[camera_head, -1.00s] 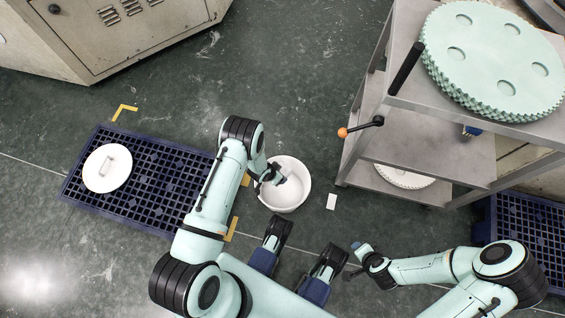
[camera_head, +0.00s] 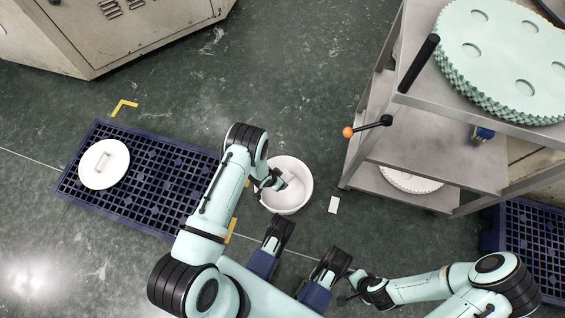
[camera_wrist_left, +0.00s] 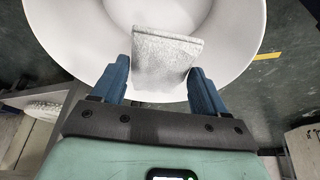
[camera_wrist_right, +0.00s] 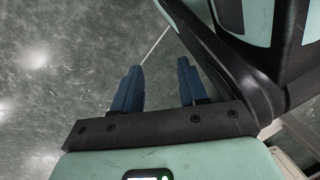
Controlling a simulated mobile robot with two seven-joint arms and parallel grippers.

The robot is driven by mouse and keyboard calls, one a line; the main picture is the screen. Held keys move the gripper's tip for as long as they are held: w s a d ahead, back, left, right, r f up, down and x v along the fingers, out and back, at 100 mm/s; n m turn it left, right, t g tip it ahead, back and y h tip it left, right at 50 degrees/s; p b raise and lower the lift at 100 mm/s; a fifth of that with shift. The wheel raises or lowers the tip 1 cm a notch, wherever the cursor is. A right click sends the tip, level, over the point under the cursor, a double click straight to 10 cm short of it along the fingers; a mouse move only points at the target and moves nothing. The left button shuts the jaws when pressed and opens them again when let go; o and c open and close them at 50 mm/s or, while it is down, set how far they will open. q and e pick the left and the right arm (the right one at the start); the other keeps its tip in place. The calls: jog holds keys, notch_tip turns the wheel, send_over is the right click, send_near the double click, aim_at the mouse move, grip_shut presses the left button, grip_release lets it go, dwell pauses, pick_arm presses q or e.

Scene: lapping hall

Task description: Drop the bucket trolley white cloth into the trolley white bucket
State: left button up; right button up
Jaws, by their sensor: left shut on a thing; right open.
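The white bucket (camera_head: 296,203) stands on the floor, open side up, ahead of my base. My left gripper (camera_head: 280,183) is over the bucket's opening. It is shut on the white cloth (camera_wrist_left: 165,52), a pale grey-white, folded-looking slab. In the left wrist view the cloth sits between the two blue fingers (camera_wrist_left: 160,88), with the bucket's rim and inner wall (camera_wrist_left: 236,42) around it. In the head view the cloth is small and hard to tell from the bucket's inside. My right gripper (camera_wrist_right: 158,90) is open and empty above the floor.
A blue grid pallet (camera_head: 150,195) with a round white lid (camera_head: 104,164) lies left. A steel shelf trolley (camera_head: 430,160) with pale green discs (camera_head: 500,60) and an orange-knobbed lever (camera_head: 348,132) stands right. A small white card (camera_head: 333,204) lies beside the bucket.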

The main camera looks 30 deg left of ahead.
pick_arm(q)
jog(key=o, duration=1.1)
jog(key=shift+o, duration=0.2)
jog(key=p+v, duration=0.5)
jog(key=v, duration=0.8)
pick_arm(e)
jog(key=w+a+r+t, duration=0.2)
jog(key=w+r, duration=0.3)
jog(key=r, duration=0.3)
jog(key=shift+w+n, duration=0.3)
jog(key=shift+w, duration=0.05)
pick_arm(q)
jog(key=shift+s+r, duration=0.15)
pick_arm(e)
jog(key=shift+a, duration=0.1)
